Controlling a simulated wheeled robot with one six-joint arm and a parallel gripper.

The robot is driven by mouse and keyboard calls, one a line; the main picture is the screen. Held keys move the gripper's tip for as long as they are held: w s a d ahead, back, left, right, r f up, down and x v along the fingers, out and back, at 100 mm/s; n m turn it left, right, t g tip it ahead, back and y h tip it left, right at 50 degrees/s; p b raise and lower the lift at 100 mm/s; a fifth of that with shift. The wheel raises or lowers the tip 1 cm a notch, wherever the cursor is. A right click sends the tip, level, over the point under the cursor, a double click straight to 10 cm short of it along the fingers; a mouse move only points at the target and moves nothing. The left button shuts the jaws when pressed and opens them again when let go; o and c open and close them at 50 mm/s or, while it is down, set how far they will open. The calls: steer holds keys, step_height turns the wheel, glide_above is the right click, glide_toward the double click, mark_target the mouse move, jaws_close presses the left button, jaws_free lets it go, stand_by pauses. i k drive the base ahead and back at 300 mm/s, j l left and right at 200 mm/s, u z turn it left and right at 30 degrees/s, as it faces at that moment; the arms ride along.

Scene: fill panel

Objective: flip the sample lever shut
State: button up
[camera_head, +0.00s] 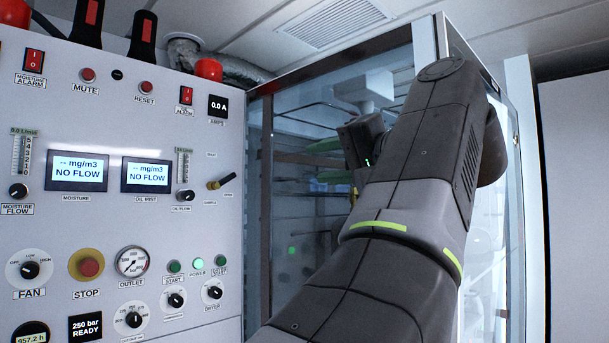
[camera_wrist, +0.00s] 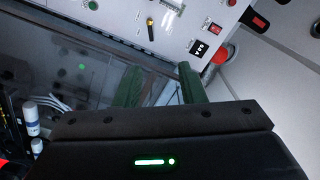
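The sample lever (camera_head: 221,183) is a small brass-and-black handle on the right part of the white panel. It points right and slightly up in the head view, above its small label. It also shows near the top of the wrist view (camera_wrist: 150,22). My gripper (camera_wrist: 160,76) has two green fingers spread apart with nothing between them. In the head view my gripper (camera_head: 320,162) is to the right of the lever, in front of the glass, and clear of it. My arm partly hides the gripper there.
The white panel (camera_head: 120,215) carries knobs, two NO FLOW displays, a red stop button (camera_head: 90,267) and a pressure gauge (camera_head: 132,261). A red alarm switch (camera_head: 186,95) is above the lever. A framed glass cabinet (camera_head: 285,190) stands right of the panel.

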mark_target(216, 185)
steer(key=i+j, duration=0.9)
steer(key=j, duration=0.15)
steer(key=l, duration=0.25)
steer(key=k+z, duration=0.05)
